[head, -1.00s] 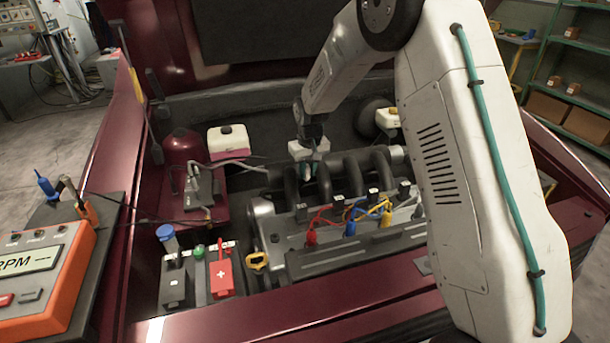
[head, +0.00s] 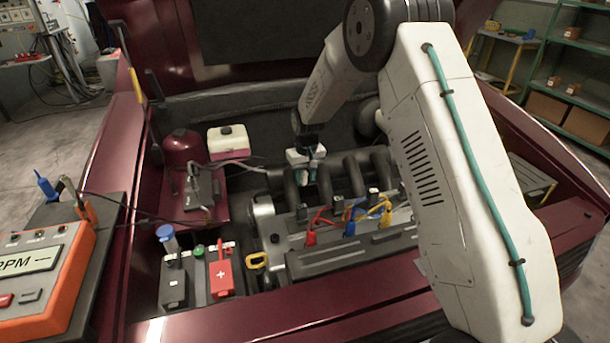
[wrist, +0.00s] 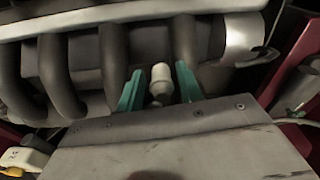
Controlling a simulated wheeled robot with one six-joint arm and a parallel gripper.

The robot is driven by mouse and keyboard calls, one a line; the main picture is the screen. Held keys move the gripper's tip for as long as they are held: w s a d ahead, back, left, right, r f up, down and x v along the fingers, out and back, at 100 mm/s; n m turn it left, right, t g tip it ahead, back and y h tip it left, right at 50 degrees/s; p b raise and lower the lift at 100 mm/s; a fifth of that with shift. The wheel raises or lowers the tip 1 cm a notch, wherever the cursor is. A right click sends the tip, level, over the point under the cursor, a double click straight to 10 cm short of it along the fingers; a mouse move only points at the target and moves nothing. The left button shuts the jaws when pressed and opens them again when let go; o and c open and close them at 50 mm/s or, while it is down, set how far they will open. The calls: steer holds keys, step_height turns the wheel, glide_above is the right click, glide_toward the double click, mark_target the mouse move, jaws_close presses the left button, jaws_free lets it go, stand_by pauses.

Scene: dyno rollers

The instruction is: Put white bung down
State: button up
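The white bung (wrist: 161,74) is a small pale plug with a rounded lower knob, seen between the two teal fingers of my gripper (wrist: 160,82) in the wrist view. In the head view my gripper (head: 308,177) hangs low at the back of the engine, by the dark curved intake pipes (head: 334,178). The bung cannot be made out there. Whether it touches anything below is unclear.
A battery with a red cover (head: 221,279) stands front left of the engine. Red, blue and yellow leads (head: 349,228) run across the engine top. A white-capped reservoir (head: 228,140) is at the back left. The orange RPM meter (head: 60,285) is at far left.

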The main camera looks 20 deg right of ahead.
steer(key=shift+r, duration=0.15)
step_height(320, 180, up, 12)
steer(key=s, duration=0.1)
steer(key=shift+s, duration=0.15)
stand_by(0.3)
steer(key=s+d+r, duration=0.1)
steer(key=s+r, duration=0.7)
steer(key=s, duration=0.3)
steer(key=s+d+r, duration=0.1)
steer(key=s+r, duration=0.7)
steer(key=s, duration=0.2)
steer(key=s+d+m, duration=0.1)
steer(key=s, duration=2.4)
steer(key=shift+s+f+m, duration=0.3)
steer(key=shift+s+f, duration=0.1)
